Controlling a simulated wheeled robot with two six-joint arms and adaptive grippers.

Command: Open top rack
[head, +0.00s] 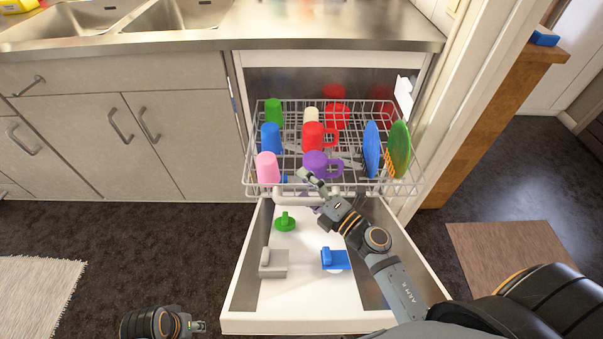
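The dishwasher's top rack (262,187) is a wire basket that stands out from the machine over the lowered door (310,323). It holds several cups, including a pink cup (267,168), a purple mug (317,164) and a red mug (313,136), plus a blue plate (371,148) and a green plate (399,149). My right gripper (308,178) is at the rack's front edge, just in front of the purple mug. Its fingers are small and I cannot tell whether they are open or touch the wire. My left gripper (199,326) is low at the bottom left, away from the rack.
A steel counter (330,25) with sinks runs above the dishwasher and grey cabinets (160,135). A door frame (463,110) stands close on the rack's right. Dark floor (150,235) is free at the left, with a pale rug (38,295).

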